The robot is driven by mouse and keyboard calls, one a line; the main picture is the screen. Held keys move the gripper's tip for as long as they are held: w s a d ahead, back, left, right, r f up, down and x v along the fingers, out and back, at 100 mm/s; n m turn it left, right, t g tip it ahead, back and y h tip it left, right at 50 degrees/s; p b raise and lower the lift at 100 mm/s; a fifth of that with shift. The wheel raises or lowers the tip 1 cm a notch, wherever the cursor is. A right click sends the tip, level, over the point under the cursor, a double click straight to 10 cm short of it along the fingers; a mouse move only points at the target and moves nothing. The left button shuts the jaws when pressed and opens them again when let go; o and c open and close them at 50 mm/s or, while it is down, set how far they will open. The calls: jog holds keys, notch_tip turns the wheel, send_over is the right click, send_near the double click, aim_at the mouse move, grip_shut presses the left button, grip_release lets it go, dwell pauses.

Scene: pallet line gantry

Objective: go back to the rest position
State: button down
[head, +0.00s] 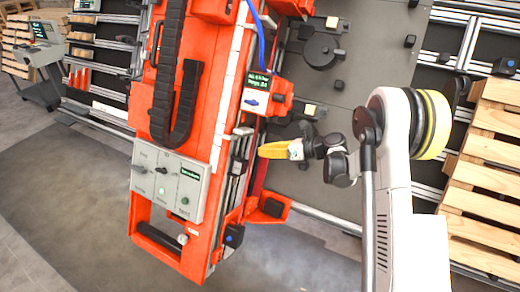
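My gripper (312,149) is near the middle of the head view, at the end of my white arm, beside the orange gantry machine (215,120). A yellow piece with a whitish end (274,150) sits at the gripper's tip and points left towards the machine. I cannot tell whether it is held or part of the gripper. The fingers are too small and covered to show whether they are open or shut. I cannot tell whether the yellow piece touches the machine.
The orange machine carries a grey control box (170,184) with buttons and a small green display (256,88). Wooden pallets (490,175) stand at the right. A console (43,50) stands at the far left. The grey floor (60,200) at lower left is clear.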

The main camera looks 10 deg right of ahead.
jog(key=s+r+n+g+h, duration=0.1)
jog(key=s+r+n+h, duration=0.5)
jog(key=s+r+n, duration=0.75)
jog(key=s+d+n+h, duration=0.3)
jog(key=s+n, duration=0.4)
jog(key=s, duration=0.4)
jog(key=s+d+f+n+t+h, duration=0.1)
jog(key=s+d+n+h, duration=0.2)
jog(key=s+n, duration=0.4)
jog(key=s, duration=0.5)
jog(key=shift+s, duration=0.3)
jog(key=shift+d+f, duration=0.1)
jog(key=shift+f, duration=0.05)
